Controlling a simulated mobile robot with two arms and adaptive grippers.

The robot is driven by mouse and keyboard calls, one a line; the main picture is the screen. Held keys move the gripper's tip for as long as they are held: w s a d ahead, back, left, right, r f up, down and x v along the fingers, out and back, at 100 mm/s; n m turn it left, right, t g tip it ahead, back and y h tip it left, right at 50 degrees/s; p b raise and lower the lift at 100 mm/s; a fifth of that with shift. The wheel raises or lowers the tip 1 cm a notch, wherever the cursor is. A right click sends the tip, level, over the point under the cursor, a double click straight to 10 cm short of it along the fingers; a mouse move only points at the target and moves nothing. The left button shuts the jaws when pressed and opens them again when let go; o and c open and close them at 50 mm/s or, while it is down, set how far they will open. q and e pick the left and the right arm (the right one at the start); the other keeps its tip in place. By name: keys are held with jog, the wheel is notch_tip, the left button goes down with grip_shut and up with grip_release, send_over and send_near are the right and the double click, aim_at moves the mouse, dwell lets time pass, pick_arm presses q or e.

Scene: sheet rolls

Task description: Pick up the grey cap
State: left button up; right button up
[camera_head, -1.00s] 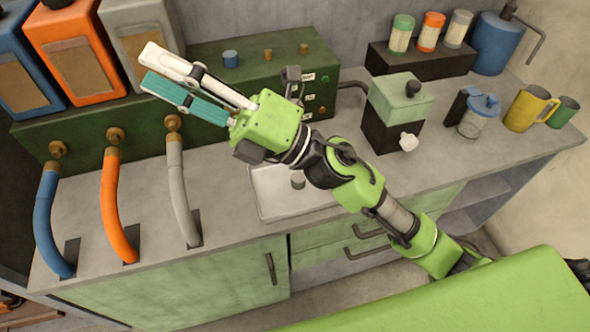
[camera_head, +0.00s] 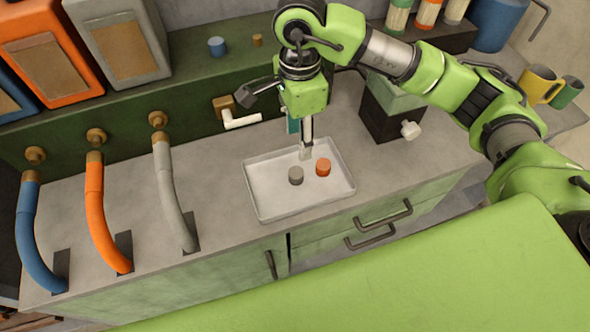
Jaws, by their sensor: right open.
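The grey cap (camera_head: 296,175) is a small round cylinder standing in the shallow metal tray (camera_head: 262,205) on the counter. An orange cap (camera_head: 323,167) stands just right of it in the same tray. My right gripper (camera_head: 304,148) points down over the tray's back edge, just behind and above the two caps. It is open and empty. Its pale finger shows in front, while most of its teal finger is hidden behind the gripper body. The grey cap is in full view and apart from the fingers. My left gripper is not in view.
Blue, orange and grey hoses (camera_head: 171,190) run along the left counter. A white-handled tap (camera_head: 240,121) sticks out left of my gripper. A green and black grinder (camera_head: 390,115) stands right of the tray. A blue cap (camera_head: 217,46) sits on the green ledge.

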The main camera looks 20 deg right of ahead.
jog(key=p, duration=0.1)
send_over(296, 172)
jog(key=f, duration=0.7)
jog(key=shift+d, duration=0.3)
jog(key=shift+a+f+p, duration=0.1)
jog(key=shift+f+p, duration=0.25)
jog(key=shift+f, duration=0.2)
notch_tip(296, 172, down, 4)
jog(key=shift+s+a+r+p, duration=0.1)
jog(key=shift+a+r+p, duration=0.05)
jog(key=shift+p, duration=0.55)
jog(key=shift+f, duration=0.4)
jog(key=c, duration=0.9)
